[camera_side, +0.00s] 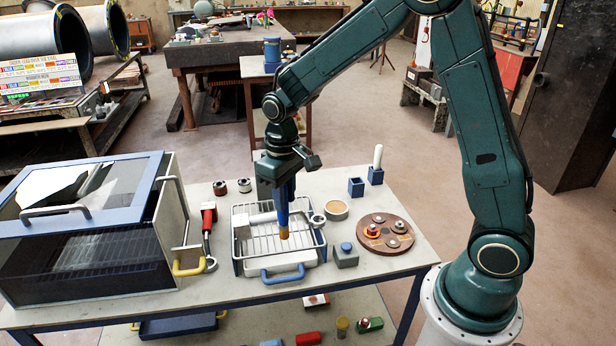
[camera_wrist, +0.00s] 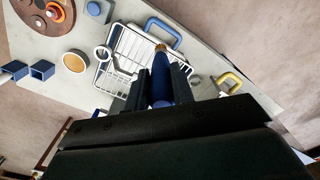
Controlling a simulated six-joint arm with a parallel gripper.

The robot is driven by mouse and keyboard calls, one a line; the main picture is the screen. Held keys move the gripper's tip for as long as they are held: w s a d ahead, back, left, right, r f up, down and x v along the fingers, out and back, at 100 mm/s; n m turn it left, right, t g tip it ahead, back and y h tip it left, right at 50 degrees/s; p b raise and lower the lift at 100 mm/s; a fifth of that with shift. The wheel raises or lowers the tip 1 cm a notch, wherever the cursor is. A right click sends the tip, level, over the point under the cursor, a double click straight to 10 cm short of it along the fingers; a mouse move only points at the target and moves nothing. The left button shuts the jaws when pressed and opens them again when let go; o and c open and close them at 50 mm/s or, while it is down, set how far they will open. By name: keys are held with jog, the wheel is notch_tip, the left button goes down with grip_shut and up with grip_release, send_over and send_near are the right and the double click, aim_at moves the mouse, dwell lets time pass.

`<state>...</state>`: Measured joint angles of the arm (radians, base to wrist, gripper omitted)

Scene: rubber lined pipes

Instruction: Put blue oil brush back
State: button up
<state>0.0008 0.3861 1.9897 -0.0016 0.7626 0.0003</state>
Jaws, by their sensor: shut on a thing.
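The blue oil brush (camera_side: 283,210) hangs upright, tan bristles (camera_side: 284,235) down, in my gripper (camera_side: 283,183). My gripper is shut on its blue handle; the brush also shows between the two dark fingers in the wrist view (camera_wrist: 161,82). The bristles are over the white wire rack in a blue-handled tray (camera_side: 266,268); I cannot tell whether they touch it. An open blue square holder (camera_side: 356,187) stands to the right and shows in the wrist view (camera_wrist: 42,69). A second blue holder (camera_side: 375,176) beside it has a white rod (camera_side: 378,157) standing in it.
A round tan-topped dish (camera_side: 336,209), a grey block with a blue knob (camera_side: 346,254) and a brown round plate with fittings (camera_side: 384,234) are at the right. A glass-lidded box (camera_side: 85,240) fills the table's left. A red-handled tool (camera_side: 208,225) lies between box and tray.

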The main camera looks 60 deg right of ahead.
notch_tip(320, 180, up, 10)
jog(key=shift+w+d+r, duration=0.1)
jog(key=shift+r, duration=0.15)
jog(key=w+d+m, duration=0.1)
jog(key=w+d, duration=0.3)
jog(key=d, duration=0.6)
jog(key=w+d+m, duration=0.2)
jog(key=w+d, duration=0.1)
jog(key=d, duration=0.8)
jog(key=s+d+f+m, duration=0.1)
jog(key=s+d, duration=0.2)
jog(key=d, duration=0.8)
jog(key=s+d+f+m, duration=0.1)
jog(key=s+d, duration=0.2)
jog(key=d, duration=0.8)
notch_tip(320, 180, down, 19)
jog(key=shift+d, duration=0.15)
jog(key=shift+f, duration=0.15)
jog(key=shift+w+f, duration=0.1)
jog(key=shift+f, duration=2)
